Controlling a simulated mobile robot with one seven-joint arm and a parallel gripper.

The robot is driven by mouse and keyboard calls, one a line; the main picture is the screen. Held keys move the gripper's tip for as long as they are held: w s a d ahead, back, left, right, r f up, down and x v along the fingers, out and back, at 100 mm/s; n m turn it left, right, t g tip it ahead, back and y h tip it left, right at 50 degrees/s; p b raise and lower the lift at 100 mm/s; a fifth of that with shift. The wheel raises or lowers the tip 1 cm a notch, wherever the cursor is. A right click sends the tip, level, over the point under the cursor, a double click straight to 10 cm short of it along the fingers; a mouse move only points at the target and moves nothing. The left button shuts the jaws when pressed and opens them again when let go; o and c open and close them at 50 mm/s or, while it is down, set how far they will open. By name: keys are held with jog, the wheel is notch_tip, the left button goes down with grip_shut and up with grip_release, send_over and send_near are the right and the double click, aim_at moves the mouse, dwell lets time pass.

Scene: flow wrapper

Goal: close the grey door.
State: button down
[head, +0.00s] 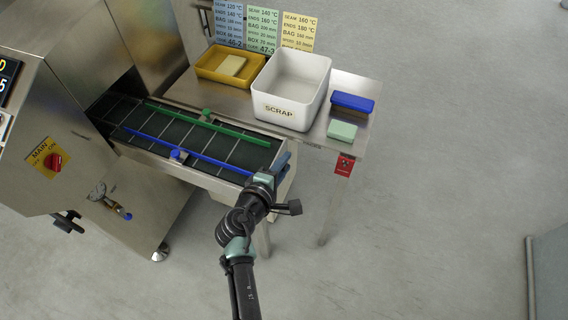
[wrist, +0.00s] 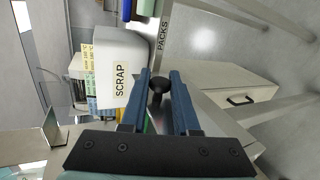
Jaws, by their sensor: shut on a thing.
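My gripper (head: 275,170) is at the near right end of the green-black conveyor (head: 215,145) in the head view. In the wrist view its two blue fingers (wrist: 160,76) stand on either side of a round black knob (wrist: 158,86) and are shut on it. What the knob is fixed to is mostly hidden by the fingers and palm. I cannot make out a grey door for certain. A grey panel (head: 552,270) stands at the lower right edge of the head view, far from my gripper, and only part of it shows.
A white SCRAP bin (head: 291,92), a yellow tray (head: 222,75), a blue box (head: 352,103) and a pale green block (head: 341,131) are on the steel table. A pale front with a black handle (wrist: 240,100) shows in the wrist view.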

jog(key=c, duration=0.7)
grip_release()
jog(key=shift+o, duration=0.2)
jog(key=v, duration=1.3)
